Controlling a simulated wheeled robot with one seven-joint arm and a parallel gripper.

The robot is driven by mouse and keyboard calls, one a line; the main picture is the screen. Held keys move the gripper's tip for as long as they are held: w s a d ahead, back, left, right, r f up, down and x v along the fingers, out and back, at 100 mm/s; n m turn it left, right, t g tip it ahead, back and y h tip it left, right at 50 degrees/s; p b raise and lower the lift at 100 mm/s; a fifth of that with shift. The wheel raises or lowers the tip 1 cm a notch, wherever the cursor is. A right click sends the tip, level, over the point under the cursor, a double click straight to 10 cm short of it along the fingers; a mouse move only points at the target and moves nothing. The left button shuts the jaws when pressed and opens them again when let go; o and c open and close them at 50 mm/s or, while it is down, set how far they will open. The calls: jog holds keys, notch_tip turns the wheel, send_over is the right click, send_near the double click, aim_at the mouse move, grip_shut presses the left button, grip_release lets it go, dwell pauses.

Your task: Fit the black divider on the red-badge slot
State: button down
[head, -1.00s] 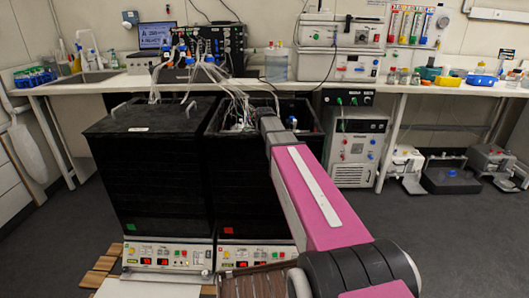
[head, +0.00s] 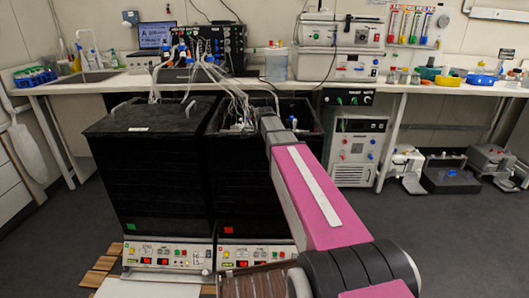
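The red badge (head: 228,230) is on the lower front of the right black box (head: 245,185). This box is open at the top, with tubes and fittings inside. The left black box (head: 150,175) has a green badge (head: 131,226) and a flat black top (head: 150,117) with handles at its sides. I cannot make out a separate black divider for certain. My pink arm reaches from the lower right to the open top of the right box. The grey end of my arm (head: 271,128) is over that box's right part. My gripper's fingertips are hidden, so its opening and any hold do not show.
A bundle of clear tubes (head: 237,98) runs from the bench equipment down into the right box. The white bench (head: 440,88) with instruments lies behind. A tall grey unit (head: 356,150) stands to the right. Small devices (head: 450,178) sit on the floor at far right; the floor before them is clear.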

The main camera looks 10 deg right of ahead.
jog(key=shift+f, duration=0.1)
dwell(0.3)
jog(key=c, duration=1.2)
grip_release()
